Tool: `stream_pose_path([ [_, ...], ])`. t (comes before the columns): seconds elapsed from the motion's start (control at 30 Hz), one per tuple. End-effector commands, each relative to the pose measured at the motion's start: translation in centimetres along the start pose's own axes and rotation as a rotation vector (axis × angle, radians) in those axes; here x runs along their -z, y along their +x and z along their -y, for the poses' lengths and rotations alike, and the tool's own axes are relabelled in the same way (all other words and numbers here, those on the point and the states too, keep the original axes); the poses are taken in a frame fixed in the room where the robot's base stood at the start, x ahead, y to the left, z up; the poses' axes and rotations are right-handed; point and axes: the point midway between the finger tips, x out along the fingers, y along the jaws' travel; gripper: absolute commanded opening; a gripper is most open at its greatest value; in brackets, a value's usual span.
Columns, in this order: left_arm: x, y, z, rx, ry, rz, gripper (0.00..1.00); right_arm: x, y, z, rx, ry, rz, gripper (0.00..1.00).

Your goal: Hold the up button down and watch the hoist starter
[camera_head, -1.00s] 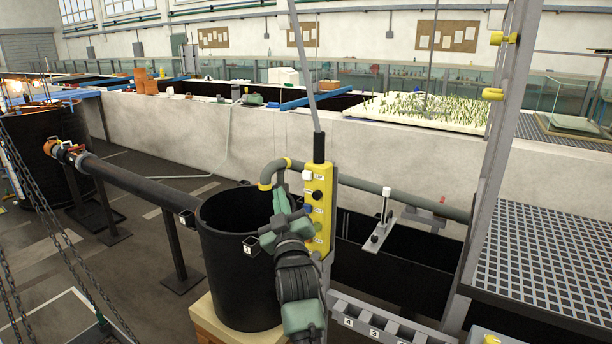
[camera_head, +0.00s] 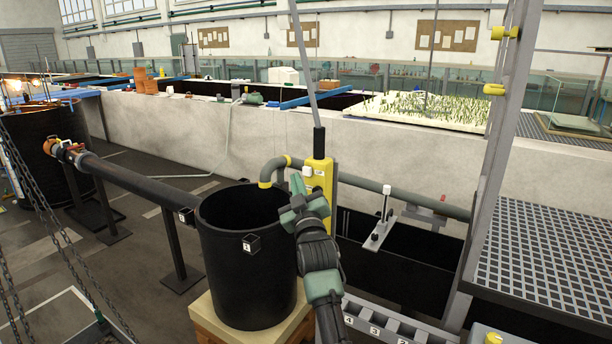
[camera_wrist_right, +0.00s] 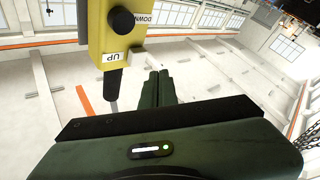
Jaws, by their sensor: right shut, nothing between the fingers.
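The yellow hoist pendant (camera_head: 321,172) hangs upright on a grey cable beside the black tub. In the right wrist view the pendant (camera_wrist_right: 113,38) appears inverted, with a white UP plate (camera_wrist_right: 116,57), a DOWN label (camera_wrist_right: 141,18) and a black round button (camera_wrist_right: 122,20). The shut fingertips (camera_wrist_right: 158,76) lie beside the pendant there; I see no button pressed by them. I cannot pick out the hoist starter. My left gripper is not in view.
The black tub (camera_head: 245,275) stands on a wooden base close to my right arm. A grey pipe (camera_head: 372,186) runs behind the pendant. A grey frame post (camera_head: 497,150) and a metal grating (camera_head: 550,250) are at right. Chains (camera_head: 45,215) hang at left.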

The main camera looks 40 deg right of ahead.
Motion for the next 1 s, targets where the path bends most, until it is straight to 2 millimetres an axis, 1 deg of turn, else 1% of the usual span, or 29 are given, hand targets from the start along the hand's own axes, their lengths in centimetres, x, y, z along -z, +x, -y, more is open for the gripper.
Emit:
stream_pose_path([
  [0.1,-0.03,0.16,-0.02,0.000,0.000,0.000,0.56,-0.46,0.65,-0.48,0.000,0.000,-0.001,0.00],
  [0.23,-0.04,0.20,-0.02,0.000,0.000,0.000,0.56,-0.65,0.97,-0.71,0.000,0.002,-0.001,0.00],
  [1.0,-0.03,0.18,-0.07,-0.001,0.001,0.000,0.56,-0.71,0.99,-0.74,0.000,0.002,0.000,0.00],
])
